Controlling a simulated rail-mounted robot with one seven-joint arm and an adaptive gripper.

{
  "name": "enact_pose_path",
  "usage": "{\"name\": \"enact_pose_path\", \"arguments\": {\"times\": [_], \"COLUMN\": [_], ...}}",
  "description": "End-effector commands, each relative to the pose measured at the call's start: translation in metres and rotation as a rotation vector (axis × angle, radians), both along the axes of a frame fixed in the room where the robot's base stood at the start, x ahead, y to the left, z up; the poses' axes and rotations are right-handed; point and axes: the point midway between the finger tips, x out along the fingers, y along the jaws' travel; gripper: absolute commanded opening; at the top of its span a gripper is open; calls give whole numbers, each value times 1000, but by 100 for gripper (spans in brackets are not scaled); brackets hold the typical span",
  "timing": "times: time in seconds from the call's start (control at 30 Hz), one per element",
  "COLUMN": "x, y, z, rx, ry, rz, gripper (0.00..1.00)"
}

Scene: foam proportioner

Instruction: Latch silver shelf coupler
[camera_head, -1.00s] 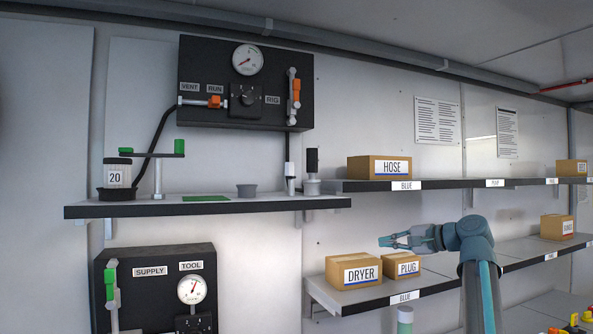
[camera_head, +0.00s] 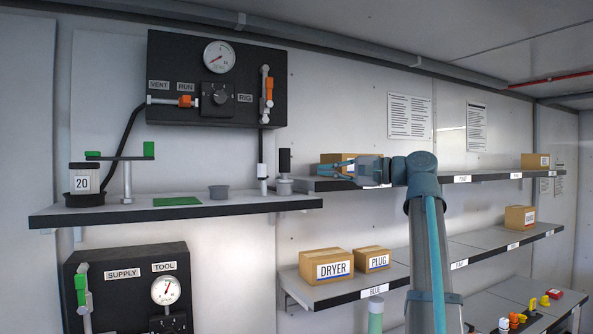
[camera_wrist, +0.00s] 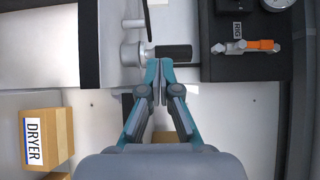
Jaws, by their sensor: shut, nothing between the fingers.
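The silver shelf coupler (camera_head: 284,186) stands at the right end of the upper left shelf (camera_head: 180,212), with its black lever (camera_head: 284,160) pointing straight up. In the wrist view, which is turned sideways, the coupler (camera_wrist: 131,54) has its black lever (camera_wrist: 174,52) pointing right. My gripper (camera_head: 328,170) is shut and empty, to the right of the coupler, with its tips toward it. In the wrist view my fingertips (camera_wrist: 158,67) lie just below the lever's lower part. I cannot tell whether they touch it. The HOSE box is mostly hidden behind my gripper.
A hose fitting (camera_head: 262,170) stands just left of the coupler, under the black RIG panel (camera_head: 214,80). The DRYER box (camera_head: 326,265) and PLUG box (camera_head: 372,259) sit on the lower shelf.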

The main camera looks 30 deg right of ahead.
Motion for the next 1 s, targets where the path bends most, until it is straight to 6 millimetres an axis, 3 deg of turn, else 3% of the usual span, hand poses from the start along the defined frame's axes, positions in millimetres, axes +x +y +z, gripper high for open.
{"name": "enact_pose_path", "arguments": {"times": [0.17, 0.6, 0.8, 1.0], "x": [15, 80, 81, 83], "y": [12, 62, 88, 97], "z": [2, 3, 2, 0], "rx": [0, 1, 0, -1], "ry": [1, 1, 0, 1], "rz": [3, 2, 0, 0], "gripper": [0, 0, 0, 0]}}
